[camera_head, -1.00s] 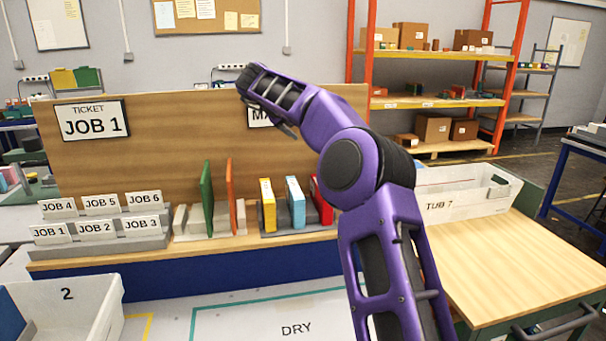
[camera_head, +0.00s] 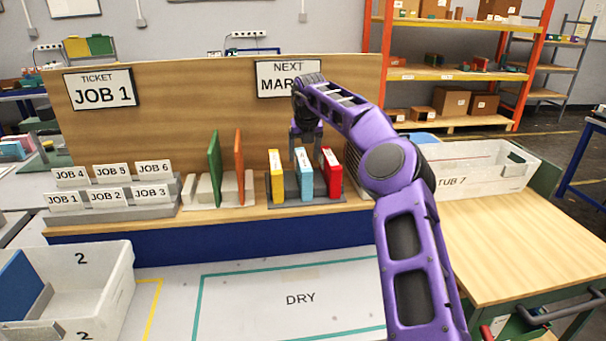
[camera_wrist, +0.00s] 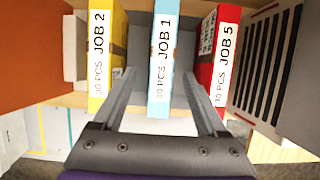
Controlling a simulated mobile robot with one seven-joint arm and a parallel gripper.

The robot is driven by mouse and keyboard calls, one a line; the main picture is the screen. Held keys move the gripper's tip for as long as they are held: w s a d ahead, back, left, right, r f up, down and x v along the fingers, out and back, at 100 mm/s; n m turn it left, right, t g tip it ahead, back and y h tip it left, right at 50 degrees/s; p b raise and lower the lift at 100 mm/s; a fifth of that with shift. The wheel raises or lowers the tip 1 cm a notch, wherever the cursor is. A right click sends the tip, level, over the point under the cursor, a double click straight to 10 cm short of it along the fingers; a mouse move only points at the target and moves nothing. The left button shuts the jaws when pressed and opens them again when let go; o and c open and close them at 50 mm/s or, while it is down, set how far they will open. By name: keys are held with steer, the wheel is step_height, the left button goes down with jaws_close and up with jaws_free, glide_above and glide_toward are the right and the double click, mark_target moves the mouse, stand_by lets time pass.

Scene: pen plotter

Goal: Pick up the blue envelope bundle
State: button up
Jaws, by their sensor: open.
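The light blue envelope bundle (camera_head: 304,174) stands upright in a grey rack on the shelf, between a yellow bundle (camera_head: 276,176) and a red bundle (camera_head: 331,173). In the wrist view the blue bundle (camera_wrist: 163,60) is labelled JOB 1, 30 PCS. The yellow one (camera_wrist: 106,55) reads JOB 2 and the red one (camera_wrist: 218,60) JOB 5. My gripper (camera_head: 306,150) is above the rack, over the blue bundle. Its fingers (camera_wrist: 163,105) are open, one on each side of the blue bundle, with gaps visible. The fingertips reach near the neighbouring yellow and red bundles; whether they touch cannot be told.
Green (camera_head: 215,168) and orange (camera_head: 239,168) boards stand left of the bundles. A wooden back panel (camera_head: 190,110) rises behind. The grey table marked DRY (camera_head: 300,299) is clear in front. White tubs stand left (camera_head: 110,290) and right (camera_head: 475,165).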

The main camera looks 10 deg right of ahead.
mark_target(304, 161)
steer(key=shift+x, duration=3.2)
steer(key=shift+d+r, duration=0.1)
jaws_close()
